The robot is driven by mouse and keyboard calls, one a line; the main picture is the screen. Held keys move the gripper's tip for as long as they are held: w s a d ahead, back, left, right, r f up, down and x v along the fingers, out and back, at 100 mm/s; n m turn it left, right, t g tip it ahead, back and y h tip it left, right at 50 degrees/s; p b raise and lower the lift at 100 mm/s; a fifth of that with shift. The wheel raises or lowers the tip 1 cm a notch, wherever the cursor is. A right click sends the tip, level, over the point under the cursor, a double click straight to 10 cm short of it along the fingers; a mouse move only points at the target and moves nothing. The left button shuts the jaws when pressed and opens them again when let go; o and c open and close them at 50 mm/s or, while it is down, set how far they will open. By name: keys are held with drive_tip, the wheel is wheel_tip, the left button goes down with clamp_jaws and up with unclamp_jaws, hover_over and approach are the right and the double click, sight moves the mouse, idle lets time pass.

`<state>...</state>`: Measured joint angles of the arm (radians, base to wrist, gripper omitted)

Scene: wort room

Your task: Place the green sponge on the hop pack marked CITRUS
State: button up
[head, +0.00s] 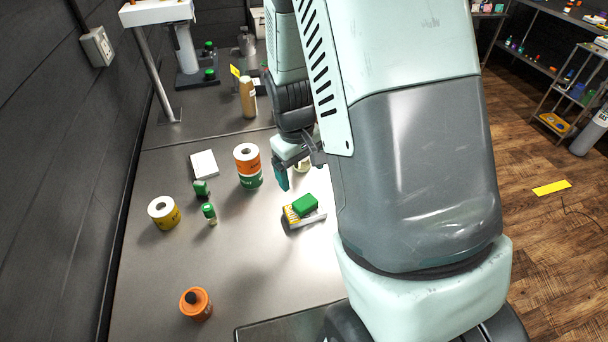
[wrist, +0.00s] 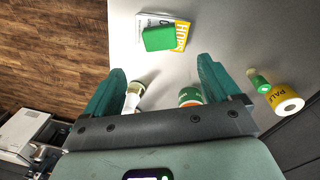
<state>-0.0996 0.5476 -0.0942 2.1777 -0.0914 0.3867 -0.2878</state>
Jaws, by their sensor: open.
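The green sponge (head: 305,203) rests on a yellow-and-white pack (head: 291,217) on the grey bench, just below and right of my gripper in the head view. In the wrist view the sponge (wrist: 158,38) lies over part of the pack (wrist: 181,36), beyond my fingertips. My gripper (head: 287,174) is in the air above the bench, open and apart from the sponge. In the wrist view nothing is between the fingers of my gripper (wrist: 160,72) at their tips.
Orange-and-green stacked rolls (head: 247,165) stand left of my gripper. Further left are a yellow roll (head: 163,212), small green bottles (head: 209,212) and a white pad (head: 204,164). An orange jar (head: 196,303) stands near the front. The bench between jar and pack is clear.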

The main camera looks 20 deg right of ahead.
wheel_tip(320, 180, up, 12)
drive_tip(key=s+m+t, duration=0.1)
drive_tip(key=s+t, duration=0.1)
drive_tip(key=s+a+r+m+t+y, duration=0.1)
drive_tip(key=s+r+m+t, duration=0.2)
drive_tip(key=s+r, duration=1.3)
drive_tip(key=shift+s+a+r, duration=0.15)
drive_tip(key=shift+s+r, duration=0.05)
drive_tip(key=shift+s, duration=0.45)
